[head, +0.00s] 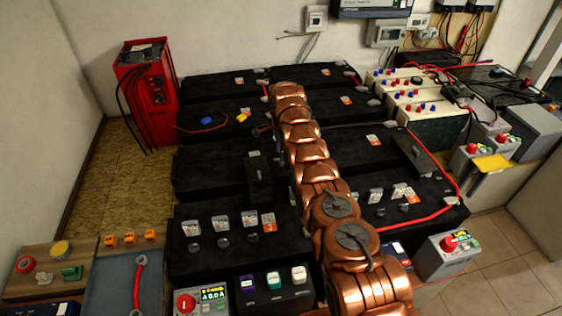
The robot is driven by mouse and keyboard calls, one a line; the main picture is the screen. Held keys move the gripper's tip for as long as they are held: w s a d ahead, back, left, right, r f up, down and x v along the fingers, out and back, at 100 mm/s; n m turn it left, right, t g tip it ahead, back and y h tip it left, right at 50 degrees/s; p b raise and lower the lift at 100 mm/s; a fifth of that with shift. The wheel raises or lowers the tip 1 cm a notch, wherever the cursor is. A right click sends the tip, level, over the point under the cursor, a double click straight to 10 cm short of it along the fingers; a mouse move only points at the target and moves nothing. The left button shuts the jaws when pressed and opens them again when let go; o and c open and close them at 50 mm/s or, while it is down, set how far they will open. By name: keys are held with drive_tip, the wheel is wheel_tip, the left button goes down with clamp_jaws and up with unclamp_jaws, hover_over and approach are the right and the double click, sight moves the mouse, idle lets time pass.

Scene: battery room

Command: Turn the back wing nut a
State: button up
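My copper-coloured arm reaches from the bottom right up over the black batteries. Its far end bends down near the back rows. A small dark part (263,131) shows at the left of the arm, perhaps the tip of my gripper; the rest of the gripper is hidden behind the arm links. I cannot tell whether it is open or shut. No wing nut can be made out clearly at this size. A blue piece (207,121) and a yellow piece (242,117) sit on a back-left black battery (215,105), near a red cable.
A red charger (147,95) stands at the back left. White batteries (415,95) with red and blue caps stand at the back right. Grey boxes with red knobs (448,243) line the right and front. A red cable (440,165) runs along the right. Floor is bare at left.

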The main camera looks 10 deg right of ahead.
drive_tip(key=shift+f+b, duration=0.3)
drive_tip(key=shift+f, duration=1.15)
drive_tip(key=shift+c, duration=0.3)
clamp_jaws()
